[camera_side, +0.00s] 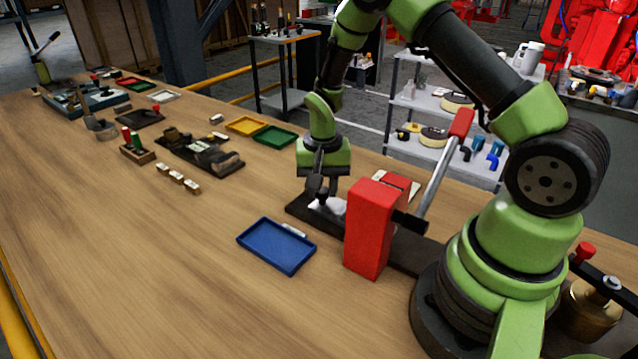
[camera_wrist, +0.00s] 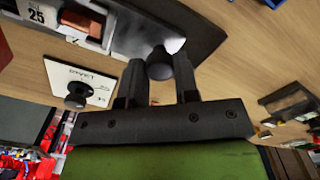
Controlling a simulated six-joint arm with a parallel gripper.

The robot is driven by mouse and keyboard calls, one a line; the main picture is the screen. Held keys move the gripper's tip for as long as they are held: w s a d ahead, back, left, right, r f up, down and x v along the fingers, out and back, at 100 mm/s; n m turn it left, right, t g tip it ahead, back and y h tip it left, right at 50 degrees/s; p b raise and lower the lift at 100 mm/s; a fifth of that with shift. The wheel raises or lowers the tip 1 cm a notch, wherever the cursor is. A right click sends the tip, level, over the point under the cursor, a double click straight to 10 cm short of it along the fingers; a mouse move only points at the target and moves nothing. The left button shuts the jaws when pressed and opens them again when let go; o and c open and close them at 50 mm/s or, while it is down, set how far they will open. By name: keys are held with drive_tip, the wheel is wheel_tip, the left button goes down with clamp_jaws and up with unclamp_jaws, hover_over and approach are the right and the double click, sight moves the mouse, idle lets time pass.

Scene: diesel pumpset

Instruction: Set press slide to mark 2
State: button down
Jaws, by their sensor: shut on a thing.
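The press is a red block (camera_side: 369,230) on a long dark base (camera_side: 297,207), with a grey lever (camera_side: 436,183) that has a red grip. A pale metal slide (camera_side: 328,207) lies on the base to the left of the block; it also shows in the wrist view (camera_wrist: 146,38). My gripper (camera_side: 322,190) points down over the slide. In the wrist view my gripper (camera_wrist: 158,75) has its two fingers on either side of the slide's dark round knob (camera_wrist: 159,62), shut on it. No mark 2 can be made out.
A blue tray (camera_side: 276,246) lies just left of the press. Yellow (camera_side: 246,125) and green (camera_side: 275,136) trays stand further back. The front left table is clear.

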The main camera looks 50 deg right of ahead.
drive_tip(key=shift+s, duration=1.3)
drive_tip(key=c, duration=0.8)
unclamp_jaws()
drive_tip(key=shift+c, duration=0.2)
wheel_tip(320, 180, up, 10)
